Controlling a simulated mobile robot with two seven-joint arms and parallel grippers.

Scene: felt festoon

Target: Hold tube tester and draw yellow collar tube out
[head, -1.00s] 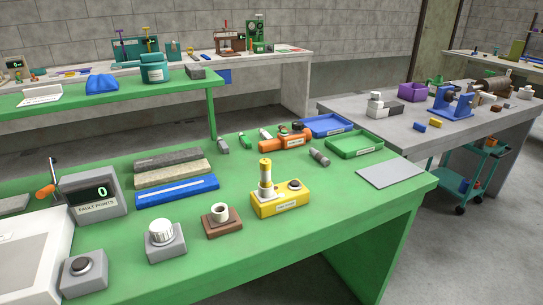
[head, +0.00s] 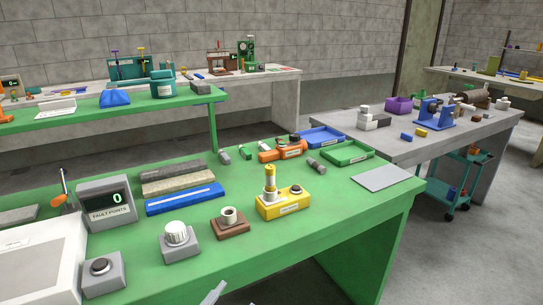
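The yellow tube tester (head: 283,205) stands on the green bench, right of its middle. A tube with a yellow collar (head: 270,179) stands upright in the tester's left socket. A dark round part (head: 296,189) sits on the tester's right side. Part of a pale grey gripper or arm tip (head: 214,293) shows at the bottom edge, in front of the bench and well apart from the tester. I cannot tell which arm it belongs to or whether its fingers are open.
An orange cylinder (head: 282,151) and green tray (head: 348,153) lie behind. Bench front right is clear.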

